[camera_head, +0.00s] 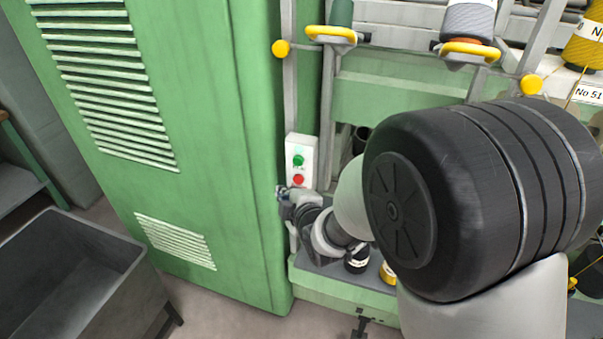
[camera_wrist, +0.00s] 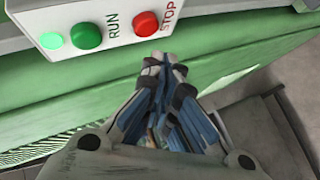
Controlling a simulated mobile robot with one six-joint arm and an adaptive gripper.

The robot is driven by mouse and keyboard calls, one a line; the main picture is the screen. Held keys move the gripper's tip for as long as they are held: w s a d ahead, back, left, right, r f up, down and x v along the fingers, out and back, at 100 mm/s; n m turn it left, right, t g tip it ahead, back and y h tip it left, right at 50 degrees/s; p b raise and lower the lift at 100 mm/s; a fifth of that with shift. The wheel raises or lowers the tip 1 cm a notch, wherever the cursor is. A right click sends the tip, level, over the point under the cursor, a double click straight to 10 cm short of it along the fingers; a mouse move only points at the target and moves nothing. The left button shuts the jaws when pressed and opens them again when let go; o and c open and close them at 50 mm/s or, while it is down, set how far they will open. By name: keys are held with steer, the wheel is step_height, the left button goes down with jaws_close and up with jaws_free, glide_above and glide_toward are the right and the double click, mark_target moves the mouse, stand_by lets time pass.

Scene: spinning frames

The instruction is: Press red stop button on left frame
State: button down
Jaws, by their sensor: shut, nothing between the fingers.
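The red stop button (camera_head: 298,180) is the lower button on a white control box (camera_head: 309,154) mounted on the green frame. In the wrist view the red button (camera_wrist: 146,23) sits beside the word STOP at the top. The green run button (camera_head: 298,160) is above it in the head view, and left of it in the wrist view (camera_wrist: 86,36). My gripper (camera_wrist: 160,62) is shut and empty. Its fingertips appear just below the red button in the wrist view; contact is not visible. In the head view my gripper (camera_head: 283,192) is just below and left of the button.
A large green cabinet (camera_head: 195,120) stands left of the box, close to my gripper. A grey bin (camera_head: 75,262) stands on the floor at lower left. Yarn spools (camera_head: 470,20) and yellow-handled parts (camera_head: 331,34) are at upper right. A small lit green lamp (camera_wrist: 52,40) is on the box.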

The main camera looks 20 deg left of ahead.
steer(key=shift+w+f, duration=0.1)
steer(key=shift+w, duration=0.6)
steer(key=shift+d, duration=0.1)
stand_by(0.9)
steer(key=shift+w+b, duration=0.4)
steer(key=shift+w, duration=0.05)
steer(key=shift+w, duration=0.45)
stand_by(0.6)
steer(key=shift+s+b, duration=0.8)
steer(key=shift+s, duration=0.1)
steer(key=s+b, duration=0.2)
steer(key=s, duration=0.3)
steer(key=shift+a, duration=0.2)
